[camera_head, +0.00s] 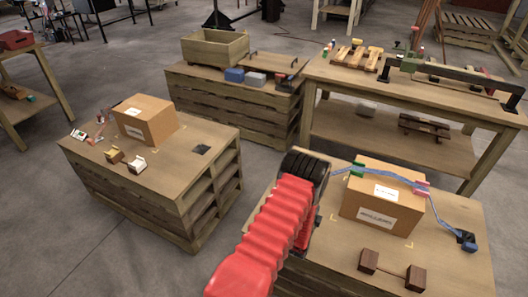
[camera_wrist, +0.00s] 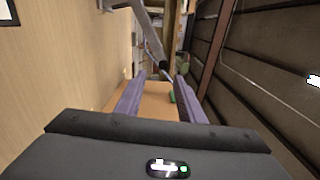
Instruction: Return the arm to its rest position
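My red arm (camera_head: 275,235) reaches up from the bottom middle of the head view to its black wrist (camera_head: 305,168), beside the left edge of the right-hand crate table. My gripper's fingers are not clearly visible there. In the wrist view, the two purple fingers of my gripper (camera_wrist: 160,80) stand apart. I see nothing held between them. A tan surface and a small green thing (camera_wrist: 172,97) show beyond and between the fingers; I cannot tell how far away they are.
A cardboard box (camera_head: 383,197) with a blue cable over it stands just right of my wrist. A dark wooden piece (camera_head: 392,269) lies in front. Another box (camera_head: 146,120) sits on the left crate table (camera_head: 205,175). Bare floor (camera_head: 70,235) lies at the lower left.

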